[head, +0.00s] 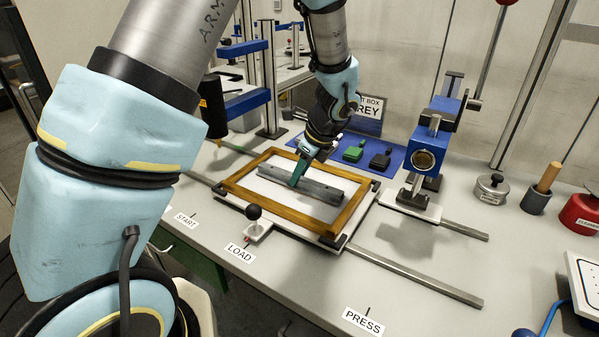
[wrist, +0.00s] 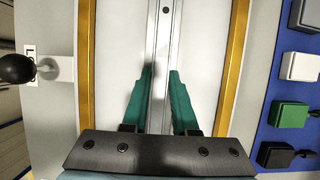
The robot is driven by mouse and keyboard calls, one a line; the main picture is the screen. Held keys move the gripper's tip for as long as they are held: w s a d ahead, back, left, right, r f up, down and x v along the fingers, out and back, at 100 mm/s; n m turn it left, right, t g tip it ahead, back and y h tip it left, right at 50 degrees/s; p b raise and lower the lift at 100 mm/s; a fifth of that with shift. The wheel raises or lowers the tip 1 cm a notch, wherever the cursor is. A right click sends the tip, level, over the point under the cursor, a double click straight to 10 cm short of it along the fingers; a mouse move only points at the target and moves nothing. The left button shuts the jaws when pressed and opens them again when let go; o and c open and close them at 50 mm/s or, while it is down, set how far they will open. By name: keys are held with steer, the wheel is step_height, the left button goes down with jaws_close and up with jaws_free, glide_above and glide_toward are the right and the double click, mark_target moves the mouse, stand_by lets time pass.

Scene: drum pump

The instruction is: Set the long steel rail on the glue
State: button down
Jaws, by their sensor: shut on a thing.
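The long steel rail (head: 322,191) is a grey bar inside the wooden frame (head: 357,211), lying roughly along its length. My gripper (head: 297,182) reaches down into the frame with its green fingers shut on the rail. In the wrist view, the rail (wrist: 165,40) runs lengthwise between the two green fingers (wrist: 161,75), with pale board bare on both sides. The rail is low over this white board, but I cannot tell whether it touches it. No glue can be made out; any beneath the rail is hidden.
A black-knobbed lever (head: 254,213) stands by the frame's near side at the LOAD label (head: 239,252). A blue press-like unit (head: 428,150) stands to the right over the steel guide bars (head: 420,277). Small blocks, one green (wrist: 290,114), lie on a blue mat behind the frame.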

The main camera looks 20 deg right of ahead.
steer(key=shift+f, duration=0.2)
steer(key=c, duration=0.7)
jaws_free()
steer(key=shift+r, duration=0.1)
steer(key=b+v, duration=0.2)
steer(key=v, duration=1)
steer(key=shift+s+a+f+n+g+h, duration=0.45)
steer(key=shift+a+f+n, duration=0.25)
steer(key=shift+a+n, duration=4.1)
steer(key=shift+s+a+f+n+g+h, duration=0.2)
steer(key=shift+s+a+f+n+h, duration=0.3)
steer(key=shift+a+n, duration=4.3)
steer(key=shift+s+a+f+n+g+h, duration=0.3)
steer(key=shift+a+f+n+h, duration=0.4)
steer(key=shift+a+n, duration=4.1)
